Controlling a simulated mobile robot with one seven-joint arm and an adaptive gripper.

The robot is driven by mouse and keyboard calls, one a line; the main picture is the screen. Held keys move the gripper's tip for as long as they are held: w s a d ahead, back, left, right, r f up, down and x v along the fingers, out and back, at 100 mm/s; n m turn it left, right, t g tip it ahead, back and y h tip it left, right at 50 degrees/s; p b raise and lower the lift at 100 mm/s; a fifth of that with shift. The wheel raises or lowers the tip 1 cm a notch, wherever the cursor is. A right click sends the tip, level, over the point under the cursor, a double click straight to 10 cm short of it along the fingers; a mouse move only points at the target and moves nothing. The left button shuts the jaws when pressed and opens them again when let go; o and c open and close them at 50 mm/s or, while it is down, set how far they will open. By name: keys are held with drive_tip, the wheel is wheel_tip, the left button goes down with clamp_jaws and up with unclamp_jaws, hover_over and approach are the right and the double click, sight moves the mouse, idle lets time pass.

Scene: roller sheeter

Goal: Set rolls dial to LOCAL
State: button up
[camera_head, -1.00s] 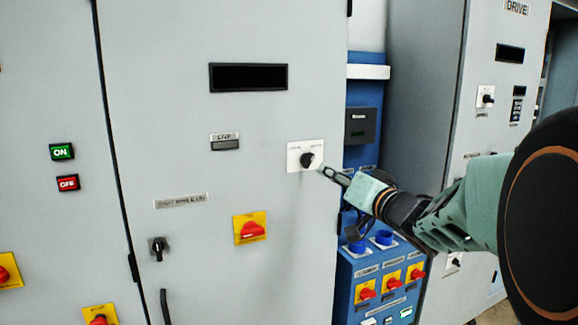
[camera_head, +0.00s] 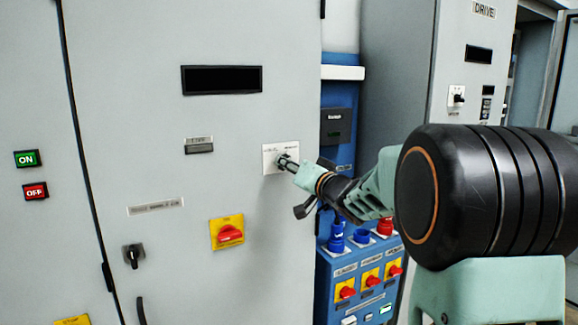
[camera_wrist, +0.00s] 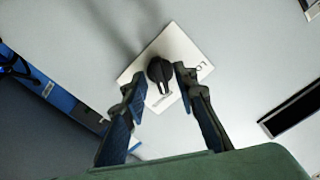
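The dial is a black knob (camera_wrist: 159,72) on a white square plate (camera_head: 270,153) on the grey cabinet door. In the wrist view the knob's light pointer line faces down, slightly right, and part of a label, perhaps "LO", shows at the plate's right corner. The other label is too small to read. My gripper (camera_wrist: 160,78) is open, with one finger on each side of the knob. The right fingertip is close to the knob; a small gap shows at the left one. I cannot tell whether either touches. In the head view my gripper (camera_head: 286,162) covers most of the knob.
Below the dial is a red switch on a yellow plate (camera_head: 228,232). A label holder (camera_head: 199,148) and dark display (camera_head: 222,79) are to its left and above. A blue panel with red switches (camera_head: 347,291) stands right of the door, below my arm.

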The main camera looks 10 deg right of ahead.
drive_tip(key=shift+c, duration=0.4)
clamp_jaws()
drive_tip(key=shift+n, duration=0.3)
drive_tip(key=shift+n+b, duration=2.55)
drive_tip(key=shift+n, duration=3.15)
